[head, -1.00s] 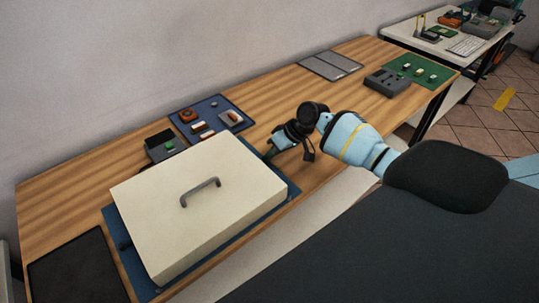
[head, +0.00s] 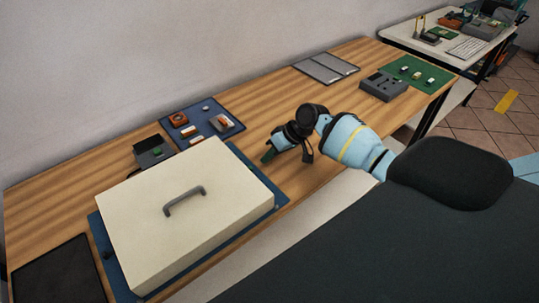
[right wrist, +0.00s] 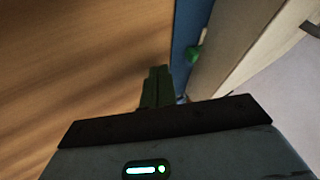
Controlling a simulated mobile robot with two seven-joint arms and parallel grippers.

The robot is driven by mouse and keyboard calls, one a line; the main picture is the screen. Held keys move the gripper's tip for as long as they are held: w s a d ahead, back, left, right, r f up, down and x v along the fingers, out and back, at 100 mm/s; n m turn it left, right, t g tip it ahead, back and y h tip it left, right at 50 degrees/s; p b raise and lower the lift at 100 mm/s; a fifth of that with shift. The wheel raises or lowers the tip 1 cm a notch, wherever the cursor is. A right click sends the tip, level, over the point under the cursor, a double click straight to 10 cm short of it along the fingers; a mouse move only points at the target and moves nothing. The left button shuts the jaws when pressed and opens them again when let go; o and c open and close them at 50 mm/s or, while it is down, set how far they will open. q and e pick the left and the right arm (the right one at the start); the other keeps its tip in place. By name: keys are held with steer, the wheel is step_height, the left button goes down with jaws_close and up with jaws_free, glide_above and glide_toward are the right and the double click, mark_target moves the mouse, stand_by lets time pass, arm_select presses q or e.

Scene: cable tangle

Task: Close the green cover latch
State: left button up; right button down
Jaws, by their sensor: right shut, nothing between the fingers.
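A cream cover (head: 140,215) with a grey handle (head: 184,198) lies on a blue base (head: 262,192). In the right wrist view a small green part (right wrist: 195,54), which looks like the green latch, sits at the cover's (right wrist: 240,60) side above the blue base (right wrist: 181,50). Whether it is open or closed is not clear. My right gripper (head: 268,155) is shut and empty, just right of the cover's back right side. Its fingers (right wrist: 156,88) show in the wrist view, apart from the green part. My left gripper is not in view.
A blue mat (head: 208,112) with small parts and a grey box (head: 150,150) with a green piece lie behind the cover. A black mat (head: 60,275) is at front left. Grey panels (head: 327,67), a grey device (head: 383,86) and a green mat (head: 425,83) lie farther right. Bare wood (head: 265,112) lies between.

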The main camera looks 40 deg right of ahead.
steer(key=v, duration=1)
